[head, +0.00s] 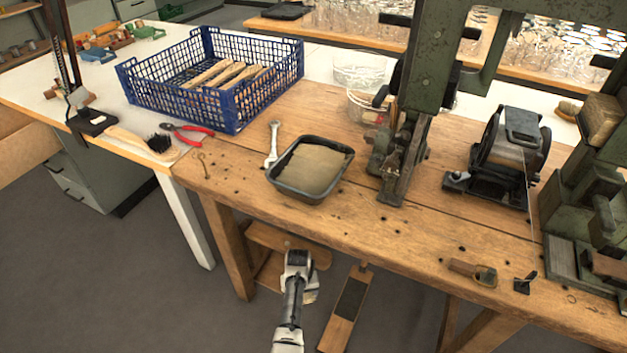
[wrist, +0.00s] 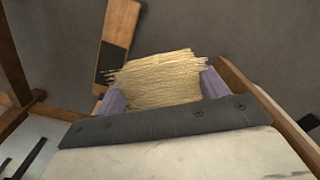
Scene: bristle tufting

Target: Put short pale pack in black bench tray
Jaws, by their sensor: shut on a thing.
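The short pale pack (wrist: 160,80) is a bundle of straw-coloured bristles with ragged ends. In the wrist view, my gripper (wrist: 163,91) is shut on it, one purplish finger at each side. In the head view my arm's end (head: 297,262) is low in front of the wooden bench, below its top; the pack is mostly hidden there. The black bench tray (head: 283,184) sits on the bench above and beyond my gripper, apart from it. A flat tan surface fills its inside; I cannot tell whether that is its floor or contents.
A wrench (head: 272,145) lies left of the tray, and a green machine column (head: 425,80) stands close to its right. A blue crate (head: 205,112) with pale bundles is behind left. The bench's front edge (head: 350,232) lies between my gripper and the tray.

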